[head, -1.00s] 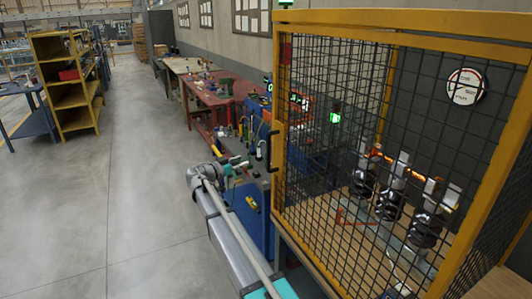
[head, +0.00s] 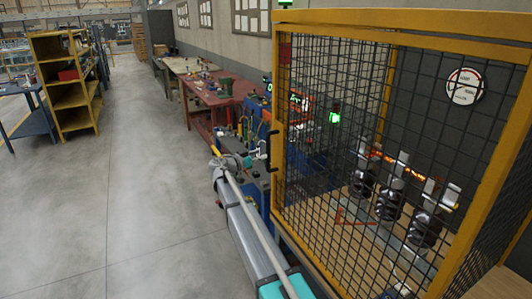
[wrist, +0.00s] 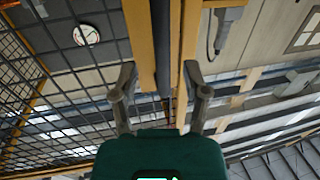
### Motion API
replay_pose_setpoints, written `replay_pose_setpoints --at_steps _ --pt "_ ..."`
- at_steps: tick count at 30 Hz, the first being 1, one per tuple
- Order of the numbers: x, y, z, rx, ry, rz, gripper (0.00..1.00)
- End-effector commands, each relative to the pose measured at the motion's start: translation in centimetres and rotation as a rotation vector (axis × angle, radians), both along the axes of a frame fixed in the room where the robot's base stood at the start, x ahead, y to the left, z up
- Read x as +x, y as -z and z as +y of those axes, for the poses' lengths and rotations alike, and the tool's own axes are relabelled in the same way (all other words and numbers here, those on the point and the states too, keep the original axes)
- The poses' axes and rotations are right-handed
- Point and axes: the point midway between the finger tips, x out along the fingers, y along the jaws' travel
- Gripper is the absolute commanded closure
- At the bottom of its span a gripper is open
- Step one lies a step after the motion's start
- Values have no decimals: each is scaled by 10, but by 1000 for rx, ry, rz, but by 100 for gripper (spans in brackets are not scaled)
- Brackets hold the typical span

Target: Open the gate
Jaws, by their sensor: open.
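The gate (head: 340,150) is a yellow-framed black mesh panel on the right of the head view; it looks closed. Its black handle (head: 272,150) stands on the yellow upright at its left edge. My gripper (wrist: 160,72) is open in the wrist view, its two fingers apart with nothing held. Yellow frame bars (wrist: 140,45) and a dark strip lie beyond and between the fingers. I cannot tell there whether the dark strip is the handle. In the head view my arm's end is just left of the handle, apparently short of it; the fingertips are too small to make out.
Behind the mesh are several dark ribbed insulators (head: 388,203) and a round dial (head: 465,86). A cluttered workbench (head: 215,95) runs along the wall behind my arm. A yellow shelf (head: 65,85) stands at far left. The grey floor (head: 130,190) left of the arm is clear.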

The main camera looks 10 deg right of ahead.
Motion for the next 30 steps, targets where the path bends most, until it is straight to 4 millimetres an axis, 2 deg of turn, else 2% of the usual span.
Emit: replay_pose_setpoints --at_steps 3,10,24,30 --pt "10 0 -16 0 1 0 41" --pt "21 0 -35 0 -1 0 41" --pt "23 0 -40 0 -2 0 41" --pt "23 0 -40 0 -2 0 78"
